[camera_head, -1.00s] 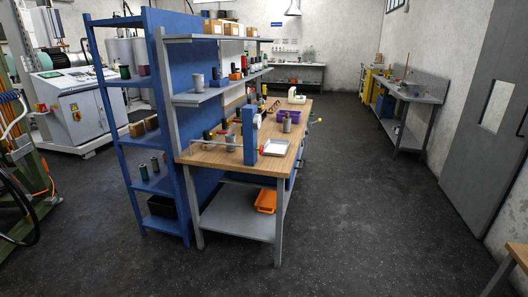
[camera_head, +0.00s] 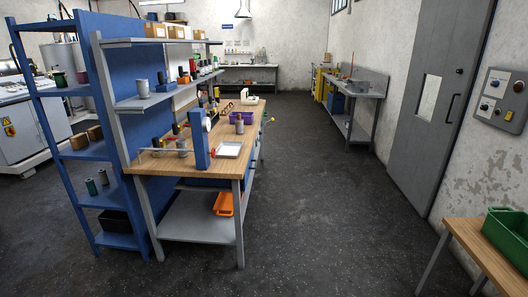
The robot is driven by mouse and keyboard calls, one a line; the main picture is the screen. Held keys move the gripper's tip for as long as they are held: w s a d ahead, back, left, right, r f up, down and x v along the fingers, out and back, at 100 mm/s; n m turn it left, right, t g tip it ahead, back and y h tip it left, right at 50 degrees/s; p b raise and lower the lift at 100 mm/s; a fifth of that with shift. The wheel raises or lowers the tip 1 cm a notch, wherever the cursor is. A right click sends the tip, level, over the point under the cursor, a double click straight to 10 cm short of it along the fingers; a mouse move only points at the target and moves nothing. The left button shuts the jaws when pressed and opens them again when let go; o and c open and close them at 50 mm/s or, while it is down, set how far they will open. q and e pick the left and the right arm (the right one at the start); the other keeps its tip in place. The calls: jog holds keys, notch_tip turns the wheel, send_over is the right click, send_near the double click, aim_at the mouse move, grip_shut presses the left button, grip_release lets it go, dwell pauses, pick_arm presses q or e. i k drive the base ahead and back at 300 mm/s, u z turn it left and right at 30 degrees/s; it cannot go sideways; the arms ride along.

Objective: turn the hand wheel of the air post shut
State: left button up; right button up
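A blue post (camera_head: 200,142) stands upright on the near end of the wooden workbench (camera_head: 180,160), and I take it to be the air post. A small red part (camera_head: 213,153) shows at its right side, low down; it may be the hand wheel, but it is too small to tell how far it is turned. A thin pipe runs left from the post above the bench. Neither of my grippers is in view.
A blue shelf rack (camera_head: 85,150) stands left of the bench. A green crate (camera_head: 508,235) is at the right edge. The floor (camera_head: 330,200) right of the bench is clear.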

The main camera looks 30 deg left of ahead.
aim_at(213, 153)
jog(key=z, duration=0.05)
jog(key=i, duration=3.35)
jog(key=u, duration=2.05)
